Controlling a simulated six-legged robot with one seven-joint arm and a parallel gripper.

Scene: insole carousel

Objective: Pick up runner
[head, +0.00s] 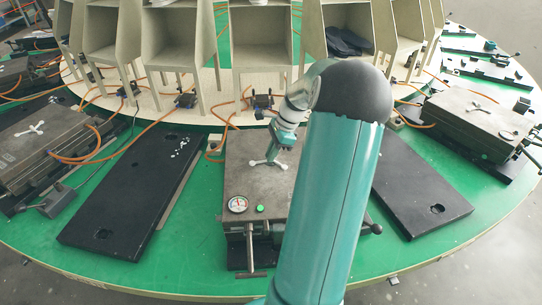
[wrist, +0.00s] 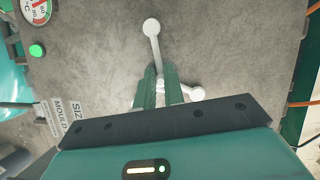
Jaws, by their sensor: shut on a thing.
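The runner (wrist: 152,45) is a thin white branched piece with round ends, over the top of the grey mould (wrist: 235,50) in the wrist view. My gripper (wrist: 164,86) has its two green fingers closed on the runner near its middle. One branch points away from me and another shows right of the fingers; the rest is hidden behind them. In the head view the runner (head: 268,164) shows just below my gripper (head: 276,150), at the middle mould (head: 245,180). I cannot tell whether it still touches the mould.
The middle mould carries a dial gauge (head: 237,204) and a green button (head: 260,209). Black plates (head: 130,195) lie either side on the green round table (head: 190,245). Other moulds at left (head: 50,150) and right (head: 480,120) bear similar white pieces. Wooden booths (head: 262,50) stand behind, with orange hoses.

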